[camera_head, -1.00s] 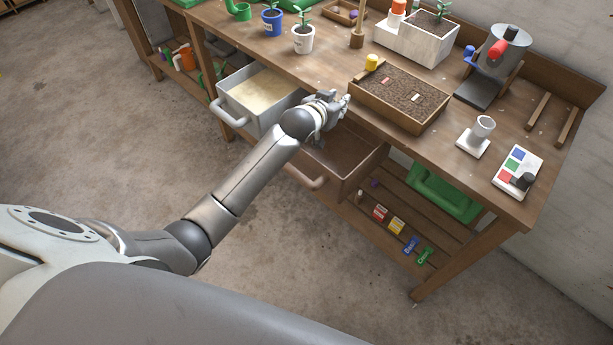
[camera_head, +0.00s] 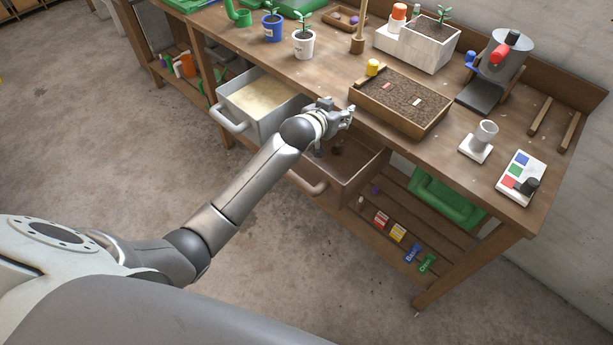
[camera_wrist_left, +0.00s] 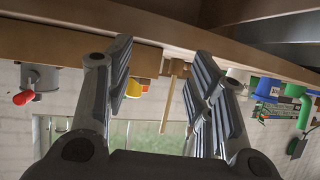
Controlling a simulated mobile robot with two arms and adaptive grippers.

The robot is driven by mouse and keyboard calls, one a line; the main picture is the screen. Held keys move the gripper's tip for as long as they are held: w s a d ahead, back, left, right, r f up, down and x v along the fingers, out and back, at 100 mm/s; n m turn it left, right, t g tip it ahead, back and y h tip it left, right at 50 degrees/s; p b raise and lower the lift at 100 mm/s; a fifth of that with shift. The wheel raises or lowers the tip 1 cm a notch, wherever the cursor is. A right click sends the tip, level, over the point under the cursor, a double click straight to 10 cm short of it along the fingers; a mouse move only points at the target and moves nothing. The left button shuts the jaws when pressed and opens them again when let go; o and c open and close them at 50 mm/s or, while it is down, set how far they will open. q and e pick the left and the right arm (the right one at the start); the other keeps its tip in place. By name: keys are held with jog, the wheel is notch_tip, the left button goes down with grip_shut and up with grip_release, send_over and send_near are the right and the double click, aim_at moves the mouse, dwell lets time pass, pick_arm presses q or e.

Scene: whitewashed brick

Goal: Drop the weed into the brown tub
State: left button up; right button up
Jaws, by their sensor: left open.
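The brown tub (camera_head: 355,172) hangs open at the front of the workbench, below the bench top and right of a grey tub. My left gripper (camera_head: 346,112) is above the brown tub's back part, near the bench's front edge. In the left wrist view the fingers (camera_wrist_left: 165,80) are spread apart with nothing between them. A small dark patch (camera_head: 337,151) shows inside the brown tub; I cannot tell whether it is the weed or a shadow. My arm hides part of the tub. I see no right gripper.
The grey tub (camera_head: 232,118) holds pale material. A wooden soil tray (camera_head: 428,130) stands on the bench just right of my gripper. Potted seedlings in blue (camera_head: 272,28) and white (camera_head: 303,45) pots stand behind. The floor in front is clear.

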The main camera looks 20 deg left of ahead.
pick_arm(q)
jog(key=v, duration=1.2)
jog(key=shift+f, duration=0.1)
jog(key=s+f+g, duration=0.3)
jog(key=s+f, duration=0.1)
jog(key=s, duration=0.6)
jog(key=s+f+m+g+y, duration=0.1)
jog(key=s+f+g, duration=0.3)
jog(key=s, duration=0.7)
jog(key=s+f+g, duration=0.2)
jog(key=s+f, duration=0.3)
jog(key=s, duration=0.5)
notch_tip(320, 180, down, 26)
jog(key=s+g, duration=0.2)
jog(key=s+a+f, duration=0.2)
jog(key=s+f, duration=1.4)
jog(key=shift+s+a+f+g, duration=0.25)
jog(key=shift+s+a+g, duration=0.05)
jog(key=shift+g, duration=0.1)
jog(key=shift+c, duration=0.4)
